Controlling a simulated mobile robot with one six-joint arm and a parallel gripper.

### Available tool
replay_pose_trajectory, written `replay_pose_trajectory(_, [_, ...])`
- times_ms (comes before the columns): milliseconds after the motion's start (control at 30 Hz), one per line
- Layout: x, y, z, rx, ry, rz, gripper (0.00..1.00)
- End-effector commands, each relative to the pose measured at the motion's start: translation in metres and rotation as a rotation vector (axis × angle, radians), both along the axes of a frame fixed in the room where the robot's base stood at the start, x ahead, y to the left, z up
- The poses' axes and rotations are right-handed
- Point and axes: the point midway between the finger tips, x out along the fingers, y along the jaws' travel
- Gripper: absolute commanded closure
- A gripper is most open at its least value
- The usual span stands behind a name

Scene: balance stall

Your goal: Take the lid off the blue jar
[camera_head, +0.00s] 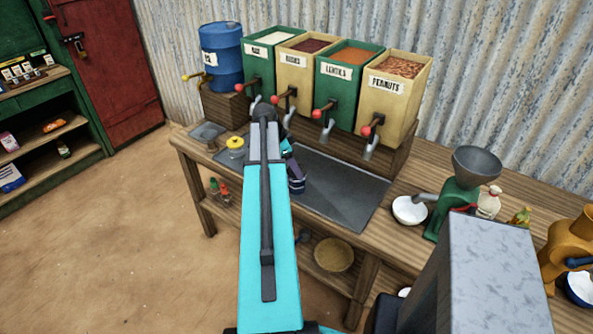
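A small dark blue thing with a pale band (297,185), possibly the blue jar, stands at the left part of the dark counter mat (345,190). My arm partly hides it, and I cannot make out its lid. My gripper (291,168) is beyond the end of my teal arm, just above or at this blue thing. Its fingers are too small and too covered to show whether they are open or whether they touch it. A small jar with a yellow lid (236,142) stands to the left on the counter.
Labelled bins with red-knobbed taps, such as the peanuts bin (395,95), and a blue drum (222,58) line the back. A white bowl (409,210) and a green grinder (455,205) stand to the right. The mat's right part is clear. Bottles (219,190) stand on the lower shelf.

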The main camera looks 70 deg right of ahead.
Motion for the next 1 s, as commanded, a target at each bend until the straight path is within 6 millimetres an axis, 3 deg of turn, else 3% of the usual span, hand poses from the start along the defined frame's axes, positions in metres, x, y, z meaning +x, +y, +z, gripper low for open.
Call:
replay_pose_trajectory(467, [0.0,0.0,0.006,-0.001,-0.001,0.0,0.63])
replay_pose_trajectory(867, [0.001,0.0,0.034,-0.002,-0.001,0.0,0.63])
replay_pose_trajectory(1000, [-0.001,0.016,0.035,0.0,0.0,0.001,0.63])
